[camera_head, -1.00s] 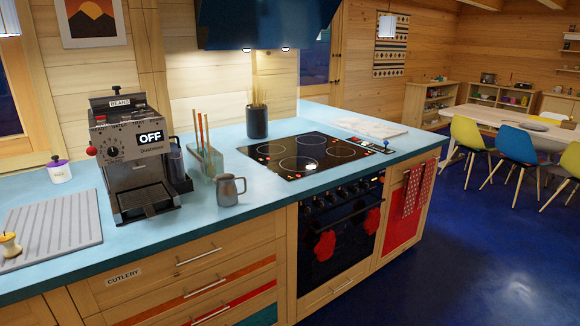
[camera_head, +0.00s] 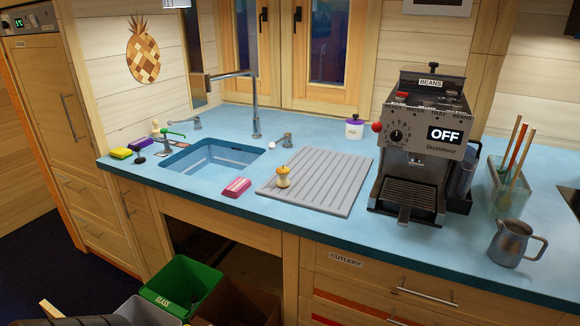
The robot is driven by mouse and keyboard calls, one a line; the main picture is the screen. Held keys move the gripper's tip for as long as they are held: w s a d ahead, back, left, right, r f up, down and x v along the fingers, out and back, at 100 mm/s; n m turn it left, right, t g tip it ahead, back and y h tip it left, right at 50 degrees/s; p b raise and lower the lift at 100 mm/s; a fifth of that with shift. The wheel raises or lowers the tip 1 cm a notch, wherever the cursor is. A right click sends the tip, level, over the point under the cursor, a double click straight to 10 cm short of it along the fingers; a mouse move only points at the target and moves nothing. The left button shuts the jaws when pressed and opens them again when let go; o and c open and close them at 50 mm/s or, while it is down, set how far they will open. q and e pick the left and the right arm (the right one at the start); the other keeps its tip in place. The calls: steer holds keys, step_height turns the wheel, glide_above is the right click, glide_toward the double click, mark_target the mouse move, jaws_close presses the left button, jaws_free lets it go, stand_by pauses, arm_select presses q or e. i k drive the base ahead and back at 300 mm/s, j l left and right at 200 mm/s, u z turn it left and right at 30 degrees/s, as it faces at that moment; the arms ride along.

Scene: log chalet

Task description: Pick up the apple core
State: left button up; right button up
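The apple core (camera_head: 283,176), pale yellow with a dark stem, stands upright on the left part of the grey ribbed draining board (camera_head: 330,190), between the sink and the coffee machine. Nothing covers it. Neither of my grippers shows in the head view. A dark shape at the bottom left edge is cut off, and I cannot tell what it is.
The blue sink (camera_head: 212,158) with a tall tap (camera_head: 255,105) lies left of the board. A pink sponge (camera_head: 237,187) sits at the counter's front edge. The coffee machine (camera_head: 420,150) and metal jug (camera_head: 514,243) stand right. Bins, including a green one (camera_head: 180,285), stand below.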

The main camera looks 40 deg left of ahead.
mark_target(283, 182)
steer(key=i+u, duration=0.15)
steer(key=u, duration=0.3)
steer(key=i+u, duration=0.15)
steer(key=u, duration=0.3)
steer(key=i+l+u, duration=0.15)
steer(key=u, duration=0.3)
